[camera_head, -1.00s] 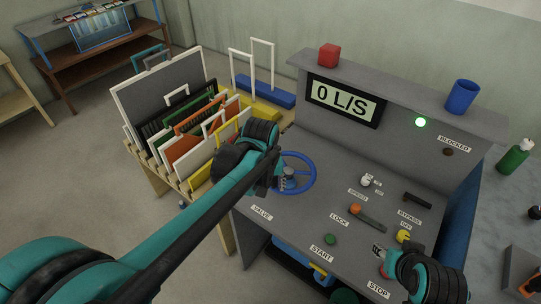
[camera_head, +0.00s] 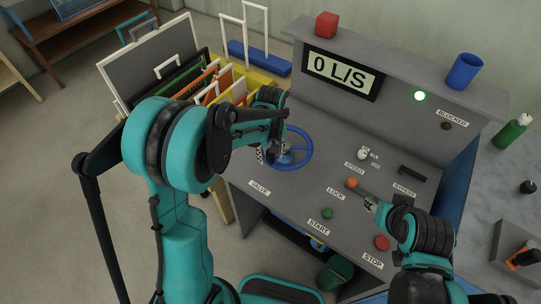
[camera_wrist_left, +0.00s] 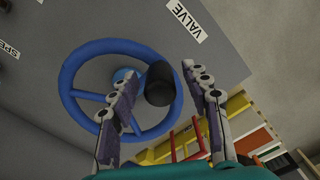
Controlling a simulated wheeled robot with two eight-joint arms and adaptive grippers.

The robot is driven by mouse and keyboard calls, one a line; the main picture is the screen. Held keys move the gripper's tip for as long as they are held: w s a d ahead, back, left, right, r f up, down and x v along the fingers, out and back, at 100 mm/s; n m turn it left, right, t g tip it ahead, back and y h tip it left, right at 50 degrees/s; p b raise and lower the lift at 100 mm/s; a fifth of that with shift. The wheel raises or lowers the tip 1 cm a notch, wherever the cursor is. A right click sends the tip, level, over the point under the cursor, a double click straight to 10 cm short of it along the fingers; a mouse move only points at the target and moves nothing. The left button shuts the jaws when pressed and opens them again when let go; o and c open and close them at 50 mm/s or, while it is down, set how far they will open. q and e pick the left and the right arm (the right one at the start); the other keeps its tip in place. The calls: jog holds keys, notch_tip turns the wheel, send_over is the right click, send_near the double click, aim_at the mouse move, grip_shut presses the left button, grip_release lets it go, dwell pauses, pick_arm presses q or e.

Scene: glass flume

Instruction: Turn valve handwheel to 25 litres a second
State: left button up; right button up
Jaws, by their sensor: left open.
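The blue valve handwheel (camera_head: 309,151) lies on the grey console beside the VALVE label (camera_head: 259,188). It also shows in the left wrist view (camera_wrist_left: 72,75), with a black handle (camera_wrist_left: 160,85) on its rim. My left gripper (camera_wrist_left: 160,75) is open; its fingers are either side of the black handle in that view, with no visible grip. In the head view my left gripper (camera_head: 272,154) is at the wheel's left side, partly hidden by my arm. The display (camera_head: 343,72) reads 0 L/S. My right gripper (camera_head: 370,205) is by the LOCK lever's orange knob (camera_head: 352,183); its fingers are too small to judge.
The console carries a green START button (camera_head: 327,213), a red STOP button (camera_head: 382,243) and a black BYPASS lever (camera_head: 412,173). A green lamp (camera_head: 420,96) is lit. A red cube (camera_head: 327,24) and blue cup (camera_head: 464,71) stand on the ledge. A panel rack stands left.

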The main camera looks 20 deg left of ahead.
pick_arm(q)
jog(key=shift+f, duration=0.2)
grip_shut()
jog(key=shift+a, duration=0.1)
